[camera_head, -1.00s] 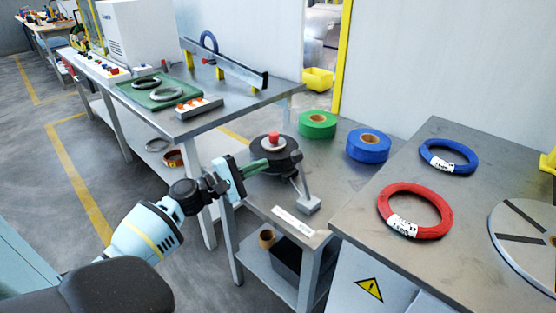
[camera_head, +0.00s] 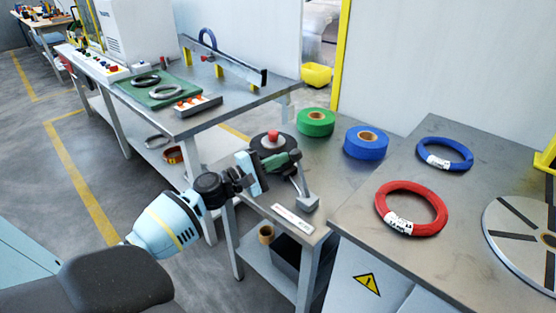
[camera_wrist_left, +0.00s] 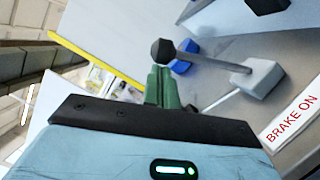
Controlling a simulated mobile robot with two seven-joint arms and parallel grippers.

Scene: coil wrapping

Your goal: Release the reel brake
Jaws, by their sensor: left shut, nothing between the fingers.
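The reel (camera_head: 262,143) is a black disc with a red knob on top, on the low metal bench. Beside it the brake lever (camera_head: 303,184) rises from a grey block (camera_head: 307,203). In the left wrist view the lever rod (camera_wrist_left: 215,62) ends in a black ball knob (camera_wrist_left: 163,52). A label (camera_wrist_left: 292,121) there reads "BRAKE ON". My left gripper (camera_head: 292,157) has its green fingers shut and empty, close to the lever's upper end. In the left wrist view the fingertips (camera_wrist_left: 161,70) are just by the ball knob; I cannot tell whether they touch. My right gripper is not in view.
The right table (camera_head: 350,215) holds a red coil (camera_head: 411,208), a blue coil (camera_head: 445,154) and a round slotted disc (camera_head: 510,235). The left table (camera_head: 255,98) holds a green mat with rings.

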